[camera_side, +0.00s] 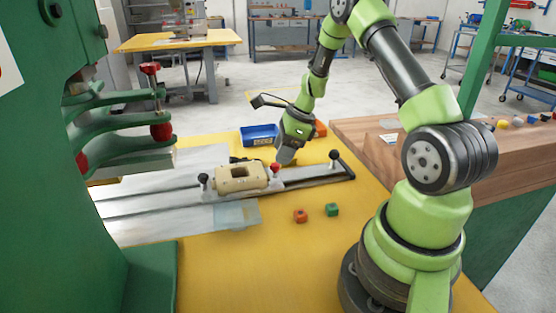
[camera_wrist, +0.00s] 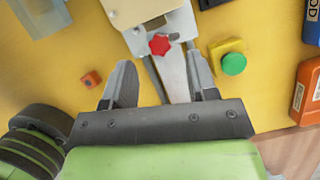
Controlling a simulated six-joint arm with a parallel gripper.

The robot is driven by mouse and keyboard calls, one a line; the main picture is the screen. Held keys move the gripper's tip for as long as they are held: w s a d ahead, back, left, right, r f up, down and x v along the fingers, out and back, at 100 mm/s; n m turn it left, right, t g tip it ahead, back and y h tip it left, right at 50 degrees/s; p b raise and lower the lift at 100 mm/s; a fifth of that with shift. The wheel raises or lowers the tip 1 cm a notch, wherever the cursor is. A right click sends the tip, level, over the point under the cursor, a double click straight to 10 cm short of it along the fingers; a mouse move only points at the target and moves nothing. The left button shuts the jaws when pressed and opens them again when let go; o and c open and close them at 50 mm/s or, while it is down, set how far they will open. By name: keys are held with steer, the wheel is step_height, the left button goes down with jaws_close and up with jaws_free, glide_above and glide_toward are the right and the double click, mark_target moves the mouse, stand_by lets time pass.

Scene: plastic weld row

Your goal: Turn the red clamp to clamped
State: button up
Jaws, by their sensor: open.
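The red clamp is a small star-shaped knob (camera_side: 275,168) at the right end of a cream plastic part (camera_side: 240,179) on the metal slide. In the wrist view the red knob (camera_wrist: 159,44) sits on a grey plate, beyond the fingertips and between their lines. The cream part's edge (camera_wrist: 140,10) shows above it. My gripper (camera_side: 284,158) points down just above and behind the knob in the side view. In the wrist view my gripper (camera_wrist: 160,74) has its two fingers spread with nothing between them. They look apart from the knob.
A black-knobbed post (camera_side: 334,156) stands at the slide's right end, another (camera_side: 203,180) at the left. A green button on a yellow box (camera_wrist: 232,63) is right of the slide. A blue bin (camera_side: 259,135) stands behind.

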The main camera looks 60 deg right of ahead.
mark_target(276, 164)
steer(key=shift+x, duration=1.75)
steer(key=shift+c, duration=0.3)
steer(key=c, duration=0.9)
steer(key=shift+o, duration=0.2)
